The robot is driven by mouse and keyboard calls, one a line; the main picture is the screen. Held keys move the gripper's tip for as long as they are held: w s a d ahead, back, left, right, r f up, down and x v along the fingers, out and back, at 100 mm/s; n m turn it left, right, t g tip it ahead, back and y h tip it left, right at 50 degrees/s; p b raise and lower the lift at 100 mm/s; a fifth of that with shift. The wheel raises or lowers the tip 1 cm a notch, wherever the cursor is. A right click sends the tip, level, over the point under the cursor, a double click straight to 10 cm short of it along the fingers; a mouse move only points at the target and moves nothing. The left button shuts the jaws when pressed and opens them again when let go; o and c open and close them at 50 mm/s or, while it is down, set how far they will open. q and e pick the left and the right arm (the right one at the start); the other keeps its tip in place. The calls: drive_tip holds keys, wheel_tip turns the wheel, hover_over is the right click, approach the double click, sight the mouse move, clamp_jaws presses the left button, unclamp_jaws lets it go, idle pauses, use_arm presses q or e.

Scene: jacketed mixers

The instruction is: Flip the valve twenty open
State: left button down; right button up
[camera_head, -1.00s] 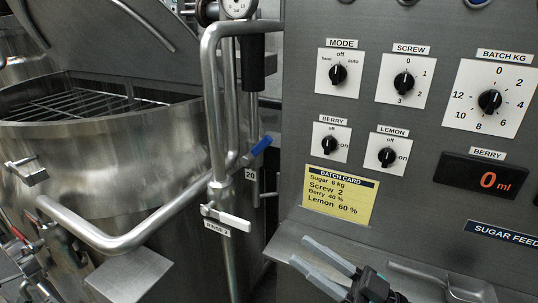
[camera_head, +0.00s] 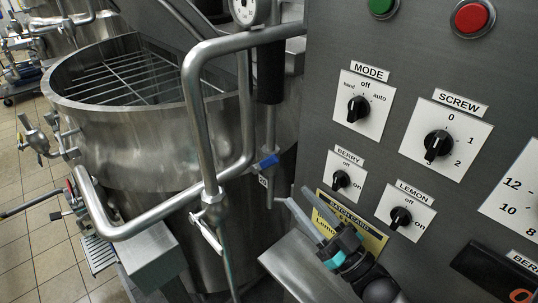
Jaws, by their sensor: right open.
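Valve twenty has a short blue lever (camera_head: 268,161) on a thin vertical pipe behind the thick bent steel pipe. The lever points up to the right, and its small "20" tag (camera_head: 263,181) hangs just below, partly hidden. My right gripper (camera_head: 296,194) is open and empty, its two grey fingers pointing up and left toward the valve. In the picture its fingertips are a little below and right of the blue lever, apart from it. Its body covers part of the yellow batch card. My left gripper is not in view.
The thick bent steel pipe (camera_head: 198,120) stands left of the valve, with a white-handled rinse valve (camera_head: 207,233) lower on it. The steel mixer (camera_head: 130,150) is behind. The control panel (camera_head: 330,110) with knobs borders the right side.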

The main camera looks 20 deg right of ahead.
sight(269, 161)
drive_tip(key=p+x, duration=0.2)
drive_tip(key=x, duration=0.9)
drive_tip(key=shift+w+r, duration=0.15)
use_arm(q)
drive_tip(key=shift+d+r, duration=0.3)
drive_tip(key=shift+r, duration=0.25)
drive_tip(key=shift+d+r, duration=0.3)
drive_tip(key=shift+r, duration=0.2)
use_arm(e)
drive_tip(key=shift+c, duration=0.4)
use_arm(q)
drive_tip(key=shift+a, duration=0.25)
use_arm(e)
clamp_jaws()
drive_tip(key=shift+d, duration=0.1)
